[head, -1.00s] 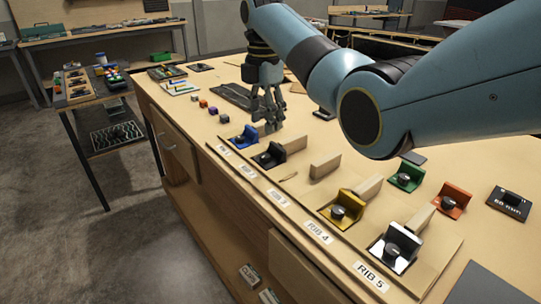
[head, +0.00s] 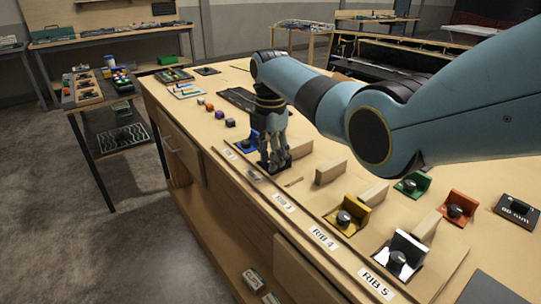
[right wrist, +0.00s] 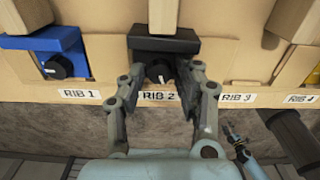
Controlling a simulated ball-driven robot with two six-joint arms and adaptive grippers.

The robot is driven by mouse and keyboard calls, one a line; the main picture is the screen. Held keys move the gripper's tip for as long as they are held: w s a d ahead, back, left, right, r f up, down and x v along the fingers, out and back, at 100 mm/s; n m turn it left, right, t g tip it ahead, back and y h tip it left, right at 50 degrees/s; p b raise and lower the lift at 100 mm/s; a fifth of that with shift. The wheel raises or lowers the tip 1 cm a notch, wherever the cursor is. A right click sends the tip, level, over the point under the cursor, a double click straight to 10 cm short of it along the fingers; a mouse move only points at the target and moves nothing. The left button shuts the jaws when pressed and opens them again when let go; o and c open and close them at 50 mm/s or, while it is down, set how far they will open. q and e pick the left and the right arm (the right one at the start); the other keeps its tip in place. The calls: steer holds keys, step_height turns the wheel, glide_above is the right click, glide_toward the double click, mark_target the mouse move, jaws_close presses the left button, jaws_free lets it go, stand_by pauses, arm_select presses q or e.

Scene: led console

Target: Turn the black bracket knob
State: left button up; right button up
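The black bracket (right wrist: 165,45) is at the RIB 2 label in the right wrist view, with its black knob (right wrist: 159,73) on the near side. My right gripper (head: 275,168) is over this bracket in the head view and mostly hides it. In the right wrist view the right gripper's fingers (right wrist: 160,80) are apart, one on each side of the knob. I cannot tell whether they touch it. A small bluish gripper (right wrist: 236,140), likely my left one, shows low in the right wrist view; its opening is unclear. It is not in the head view.
A blue bracket (right wrist: 52,52) with a knob stands left of the black one. Yellow (head: 351,214), silver (head: 403,252), green (head: 413,184) and orange (head: 459,204) brackets stand to the right. Wooden blocks (head: 331,171) stand along the board. Small coloured cubes (head: 210,107) lie beyond.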

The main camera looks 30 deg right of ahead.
jaws_close()
steer(key=shift+r+m+p, duration=0.15)
steer(key=shift+m+p, duration=0.7)
steer(key=shift+m, duration=0.15)
steer(key=m+p, duration=0.1)
steer(key=m, duration=0.1)
steer(key=shift+m, duration=0.3)
steer(key=m+p, duration=0.1)
steer(key=m, duration=0.2)
steer(key=shift+m+p, duration=0.3)
steer(key=shift+p, duration=0.05)
steer(key=shift+w+m+p, duration=0.15)
steer(key=shift+m+p, duration=0.25)
steer(key=shift+m, duration=1.4)
